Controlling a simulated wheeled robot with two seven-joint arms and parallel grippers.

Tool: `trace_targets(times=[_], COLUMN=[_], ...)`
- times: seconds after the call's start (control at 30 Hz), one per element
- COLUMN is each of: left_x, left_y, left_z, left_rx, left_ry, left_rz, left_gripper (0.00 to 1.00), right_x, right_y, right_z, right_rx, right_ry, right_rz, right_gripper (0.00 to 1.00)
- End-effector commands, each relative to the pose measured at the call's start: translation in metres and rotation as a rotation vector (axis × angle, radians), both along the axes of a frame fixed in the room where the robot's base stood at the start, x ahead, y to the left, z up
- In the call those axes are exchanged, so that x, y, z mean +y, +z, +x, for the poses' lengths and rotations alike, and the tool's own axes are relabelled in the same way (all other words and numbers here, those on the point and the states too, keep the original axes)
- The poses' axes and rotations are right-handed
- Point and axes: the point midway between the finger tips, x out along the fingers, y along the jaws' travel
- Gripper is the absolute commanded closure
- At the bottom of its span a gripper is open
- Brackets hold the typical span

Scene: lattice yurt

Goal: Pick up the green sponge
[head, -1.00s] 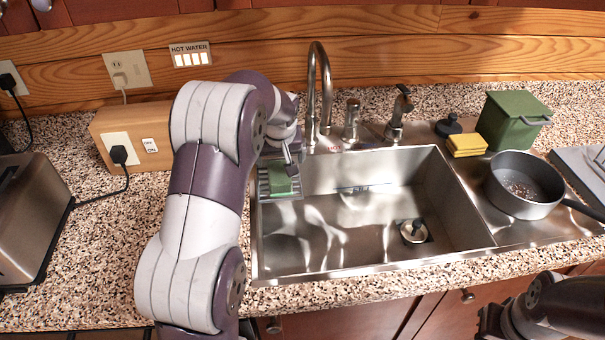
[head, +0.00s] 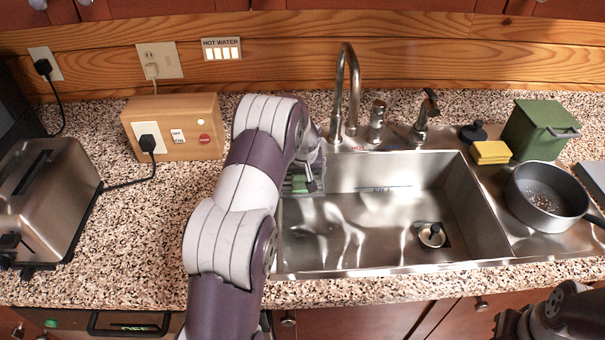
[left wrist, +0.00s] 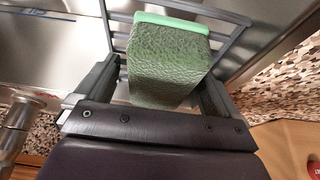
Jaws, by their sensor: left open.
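The green sponge (left wrist: 168,60) has a textured green body and a brighter green end. It stands in a grey slatted rack (left wrist: 232,45), which sits at the left end of the sink in the head view (head: 300,190). In the head view the sponge (head: 299,182) is mostly hidden by my left gripper (head: 309,178). In the left wrist view my left gripper (left wrist: 160,78) is open, with one finger on each side of the sponge; contact cannot be told. My right gripper (head: 508,322) shows only in part at the bottom right, its jaws unclear.
The steel sink (head: 385,205) has a tall faucet (head: 348,85) behind it. A yellow sponge (head: 490,152), a green bin (head: 540,130) and a dark pot (head: 545,192) stand to its right. A toaster (head: 45,205) and wooden box (head: 180,125) are at left.

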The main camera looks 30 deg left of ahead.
Motion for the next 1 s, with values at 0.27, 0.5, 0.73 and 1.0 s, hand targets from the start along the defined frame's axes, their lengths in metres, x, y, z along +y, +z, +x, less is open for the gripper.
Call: trace_targets(times=[0.27, 0.5, 0.73, 1.0], left_x=[0.0, 0.0, 0.0, -0.005], left_y=[-0.001, -0.002, 0.004, 0.034], left_z=[0.0, 0.0, 0.0, -0.008], left_rx=[0.0, 0.001, 0.0, 0.001], left_ry=[0.0, 0.0, 0.0, -0.001], left_rz=[0.0, -0.001, 0.001, 0.001], left_gripper=[0.4, 0.59, 0.6, 0.6], right_x=[0.0, 0.0, 0.0, 0.0], right_y=[-0.002, -0.002, -0.002, -0.013], right_z=[0.0, 0.0, 0.0, 0.0], right_rx=[0.0, 0.0, 0.0, 0.0], right_ry=[0.0, 0.0, 0.0, 0.0], right_rz=[0.0, 0.0, 0.0, 0.0], right_gripper=[1.0, 1.0, 1.0, 1.0])
